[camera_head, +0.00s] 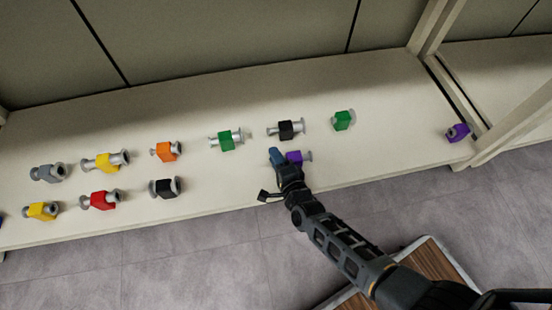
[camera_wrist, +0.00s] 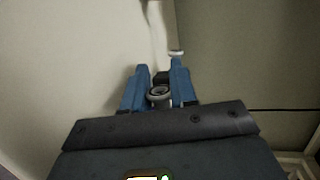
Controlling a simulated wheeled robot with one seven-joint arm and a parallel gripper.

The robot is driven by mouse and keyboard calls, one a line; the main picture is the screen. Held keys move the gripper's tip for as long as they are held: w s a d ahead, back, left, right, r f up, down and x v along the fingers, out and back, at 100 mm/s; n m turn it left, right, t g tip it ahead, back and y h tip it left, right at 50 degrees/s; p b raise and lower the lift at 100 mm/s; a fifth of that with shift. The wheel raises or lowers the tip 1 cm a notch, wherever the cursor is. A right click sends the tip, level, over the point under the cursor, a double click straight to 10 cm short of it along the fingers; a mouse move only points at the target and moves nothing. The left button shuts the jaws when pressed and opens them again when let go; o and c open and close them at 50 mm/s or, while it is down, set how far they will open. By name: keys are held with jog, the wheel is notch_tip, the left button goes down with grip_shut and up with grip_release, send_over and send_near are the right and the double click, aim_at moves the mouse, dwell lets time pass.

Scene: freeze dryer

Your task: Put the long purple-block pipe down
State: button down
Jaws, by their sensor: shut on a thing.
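A purple-block pipe (camera_head: 294,157) with a metal flange showing on its right is at my gripper (camera_head: 279,158), near the front edge of the shelf. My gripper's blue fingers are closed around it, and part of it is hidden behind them. In the wrist view, a metal ring of the held pipe (camera_wrist: 159,94) shows between the two blue fingers of my gripper (camera_wrist: 157,84). I cannot tell whether the pipe touches the shelf. A second purple-block pipe (camera_head: 458,132) lies at the far right end, by the upright post.
The pale shelf (camera_head: 380,150) holds a black pipe (camera_head: 286,130) just behind my gripper, green pipes (camera_head: 226,140) (camera_head: 343,120) either side of it, and several others to the left. The shelf between my gripper and the right post is clear.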

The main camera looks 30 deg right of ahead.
jog(key=c, duration=0.9)
grip_release()
jog(key=shift+s+r, duration=0.1)
jog(key=shift+s, duration=0.1)
jog(key=p+v, duration=0.4)
jog(key=v, duration=0.7)
jog(key=shift+s, duration=0.3)
